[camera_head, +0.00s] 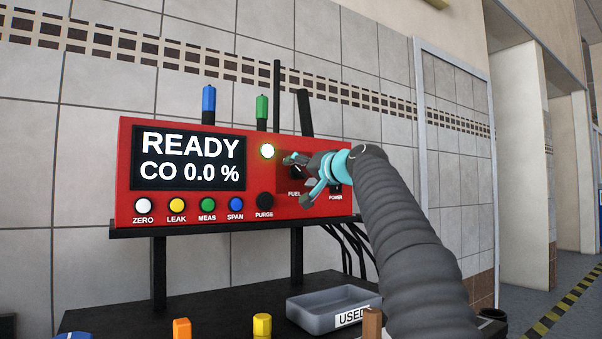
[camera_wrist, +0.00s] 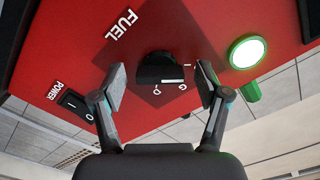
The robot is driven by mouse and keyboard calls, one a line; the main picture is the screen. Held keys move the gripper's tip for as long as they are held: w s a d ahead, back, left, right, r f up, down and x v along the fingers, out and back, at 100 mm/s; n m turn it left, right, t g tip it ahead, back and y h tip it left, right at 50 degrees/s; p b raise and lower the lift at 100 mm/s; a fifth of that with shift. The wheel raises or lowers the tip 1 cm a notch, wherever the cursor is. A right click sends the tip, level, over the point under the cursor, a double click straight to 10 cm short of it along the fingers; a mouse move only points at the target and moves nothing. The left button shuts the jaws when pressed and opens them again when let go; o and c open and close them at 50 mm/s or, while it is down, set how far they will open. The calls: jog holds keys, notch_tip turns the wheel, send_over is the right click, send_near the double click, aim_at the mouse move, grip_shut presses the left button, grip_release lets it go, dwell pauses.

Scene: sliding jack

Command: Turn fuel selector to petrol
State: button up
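The fuel selector (camera_wrist: 160,66) is a black knob on a darker square patch of the red panel in the wrist view. The word FUEL and small white marks are near it; D and G are readable, another mark is unclear. My gripper (camera_wrist: 162,84) is open, with one finger on each side of the knob and gaps showing between. I cannot tell whether the fingers reach its depth. In the head view my gripper (camera_head: 300,170) is at the right part of the red analyser (camera_head: 190,209) and covers the selector.
The power switch (camera_wrist: 76,102) and a lit green-rimmed lamp (camera_wrist: 246,52) flank the selector. The head view shows a row of buttons with PURGE (camera_head: 265,200) nearest. A grey USED tray (camera_head: 310,314) is below on a black table.

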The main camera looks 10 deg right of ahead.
jog(key=shift+s, duration=0.1)
jog(key=v, duration=1.1)
jog(key=shift+s+d, duration=0.15)
jog(key=shift+s, duration=0.25)
